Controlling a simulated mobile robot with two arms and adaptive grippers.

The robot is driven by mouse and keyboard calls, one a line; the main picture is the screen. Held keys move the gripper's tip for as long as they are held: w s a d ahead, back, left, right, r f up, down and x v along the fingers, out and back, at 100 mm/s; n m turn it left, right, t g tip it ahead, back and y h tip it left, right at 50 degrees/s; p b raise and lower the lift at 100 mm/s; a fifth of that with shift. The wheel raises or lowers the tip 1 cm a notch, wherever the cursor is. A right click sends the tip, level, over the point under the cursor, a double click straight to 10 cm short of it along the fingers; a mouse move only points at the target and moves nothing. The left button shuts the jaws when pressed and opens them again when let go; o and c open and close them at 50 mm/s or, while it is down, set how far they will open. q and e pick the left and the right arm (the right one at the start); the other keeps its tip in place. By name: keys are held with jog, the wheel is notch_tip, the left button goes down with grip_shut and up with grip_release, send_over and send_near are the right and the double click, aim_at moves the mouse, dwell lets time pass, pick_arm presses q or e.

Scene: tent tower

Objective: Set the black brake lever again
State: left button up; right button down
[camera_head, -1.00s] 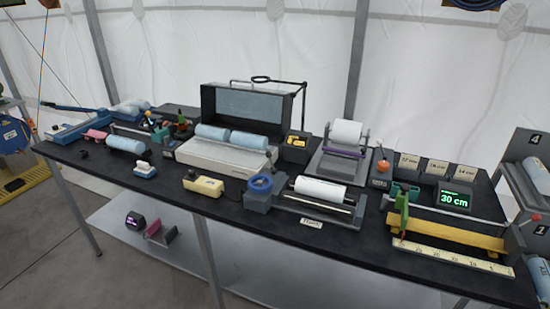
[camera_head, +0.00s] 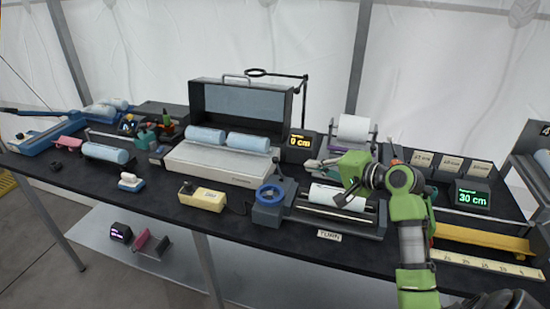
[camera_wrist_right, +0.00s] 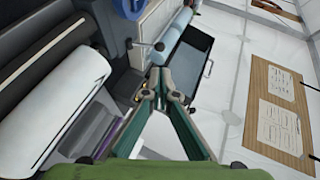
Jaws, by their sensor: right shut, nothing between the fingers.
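The black brake lever (camera_head: 278,168) stands up, leaning slightly, at the back of a grey block (camera_head: 268,214) with a blue handwheel (camera_head: 269,194). In the right wrist view its dark ball knob (camera_wrist_right: 158,46) shows just beyond the fingertips, beside the blue wheel (camera_wrist_right: 131,6). My right gripper (camera_head: 312,166) is shut and empty, above the back of the roller unit, to the right of the lever and apart from it. Its closed teal fingers also show in the right wrist view (camera_wrist_right: 160,75). My left gripper is out of view.
A white roll (camera_head: 336,196) lies in the roller unit under my right arm. A display (camera_head: 299,143) reading 0 cm stands behind the lever. A yellow box (camera_head: 203,199) sits in front.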

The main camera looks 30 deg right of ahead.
aim_at(277, 161)
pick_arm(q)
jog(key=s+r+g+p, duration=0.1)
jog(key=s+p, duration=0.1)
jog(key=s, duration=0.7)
pick_arm(e)
jog(key=p+x, duration=0.1)
jog(key=x, duration=1)
jog(key=shift+w+a+f, duration=0.1)
jog(key=shift+w+f, duration=0.1)
jog(key=shift+w, duration=0.1)
jog(key=shift+w+f, duration=0.15)
jog(key=shift+w, duration=0.05)
jog(key=shift+w+a+r+p, duration=0.15)
jog(key=shift+r+p, duration=0.05)
jog(key=shift+p, duration=0.25)
jog(key=shift+w+a+g+h+p, duration=0.3)
jog(key=shift+w+g+p, duration=0.15)
jog(key=shift+p, duration=0.4)
jog(key=shift+w+f, duration=0.1)
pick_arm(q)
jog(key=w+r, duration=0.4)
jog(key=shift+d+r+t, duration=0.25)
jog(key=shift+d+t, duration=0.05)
pick_arm(e)
jog(key=shift+f, duration=0.1)
jog(key=shift+a, duration=0.1)
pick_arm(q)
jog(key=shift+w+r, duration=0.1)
pick_arm(e)
jog(key=shift+f, duration=0.1)
